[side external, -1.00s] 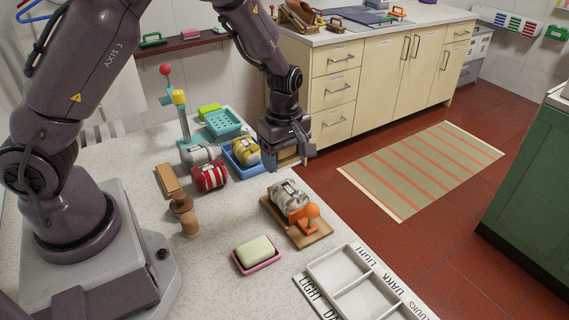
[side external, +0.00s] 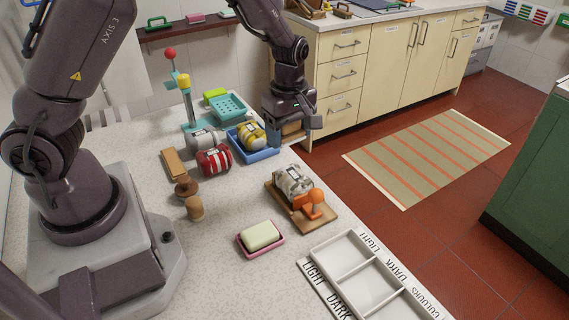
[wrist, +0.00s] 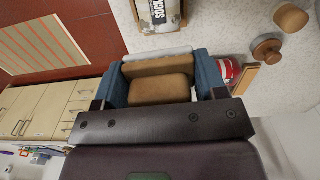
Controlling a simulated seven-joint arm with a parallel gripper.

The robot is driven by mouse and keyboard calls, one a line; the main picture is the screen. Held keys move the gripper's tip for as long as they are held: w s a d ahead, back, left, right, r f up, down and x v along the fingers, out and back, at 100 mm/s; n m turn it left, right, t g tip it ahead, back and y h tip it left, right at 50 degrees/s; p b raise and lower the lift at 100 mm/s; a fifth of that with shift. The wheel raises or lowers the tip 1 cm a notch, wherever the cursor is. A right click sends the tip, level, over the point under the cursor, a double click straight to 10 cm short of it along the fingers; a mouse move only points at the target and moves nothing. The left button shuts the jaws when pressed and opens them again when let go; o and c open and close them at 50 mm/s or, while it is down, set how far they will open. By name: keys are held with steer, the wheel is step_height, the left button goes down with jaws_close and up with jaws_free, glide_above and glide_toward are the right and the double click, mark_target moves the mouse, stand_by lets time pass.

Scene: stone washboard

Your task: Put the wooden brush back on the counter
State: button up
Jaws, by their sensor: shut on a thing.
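My gripper (side external: 293,122) is shut on the wooden brush (side external: 293,131), a tan block mostly covered by the fingers in the side view. In the wrist view the brush (wrist: 158,90) sits between the two blue-grey fingers, and a pale strip shows along its far side. The gripper is beside the blue tray, at the far right edge of the speckled counter (side external: 235,205). The brush's height above the counter cannot be told.
Close by is the blue tray (side external: 264,153) with a yellow roll (side external: 252,136). A red striped roll (side external: 214,160), a board (side external: 325,222) with a grey roll and orange piece, a soap dish (side external: 276,250) and a divided tray (side external: 340,262) stand around. Bare counter lies at centre.

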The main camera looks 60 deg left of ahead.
steer(key=s+a+f+n, duration=0.1)
steer(key=s+a+f, duration=0.1)
steer(key=s+a, duration=0.25)
steer(key=m, duration=0.2)
glide_above(239, 195)
step_height(239, 195, down, 8)
steer(key=shift+r, duration=0.15)
steer(key=shift+f, duration=2.15)
steer(key=shift+f, duration=0.2)
